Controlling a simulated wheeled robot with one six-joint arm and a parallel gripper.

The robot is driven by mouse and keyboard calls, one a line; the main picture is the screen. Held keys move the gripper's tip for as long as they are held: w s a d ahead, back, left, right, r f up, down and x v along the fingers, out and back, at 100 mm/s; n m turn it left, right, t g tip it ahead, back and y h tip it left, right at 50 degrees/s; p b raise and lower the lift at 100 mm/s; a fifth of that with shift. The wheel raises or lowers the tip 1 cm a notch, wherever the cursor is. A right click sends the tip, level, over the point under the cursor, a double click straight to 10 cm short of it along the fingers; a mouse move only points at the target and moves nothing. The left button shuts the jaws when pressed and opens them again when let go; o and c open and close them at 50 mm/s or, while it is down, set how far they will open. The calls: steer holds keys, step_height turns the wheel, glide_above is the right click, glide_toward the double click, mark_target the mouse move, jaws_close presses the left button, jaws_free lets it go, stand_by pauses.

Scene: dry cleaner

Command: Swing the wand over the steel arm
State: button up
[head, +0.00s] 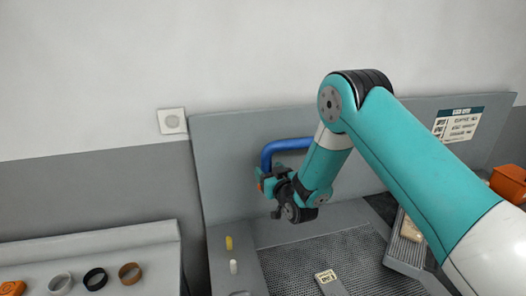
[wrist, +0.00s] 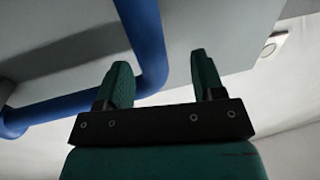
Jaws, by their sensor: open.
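A blue bent tube (head: 288,144), which looks like the wand, stands out in front of the grey back panel. In the wrist view the blue tube (wrist: 146,40) runs down from the top, bends near my fingers and goes off left. My gripper (head: 263,183) is beside the tube's lower left end in the head view. In the wrist view my gripper (wrist: 160,66) is open, with the tube's bend appearing between and behind its fingers. I cannot tell whether they touch. My own arm hides the tube's right part. I cannot clearly pick out the steel arm.
A perforated grey work surface (head: 315,262) lies below my gripper. A yellow bottle (head: 229,243) and a white bottle (head: 233,267) stand at its left. A small labelled block (head: 326,277) lies on it. Several rings lie on the left counter (head: 105,250). An orange bin (head: 509,182) is far right.

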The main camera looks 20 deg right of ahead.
mark_target(264, 161)
steer(key=shift+w+p, duration=1.15)
steer(key=shift+w, duration=2.05)
jaws_close()
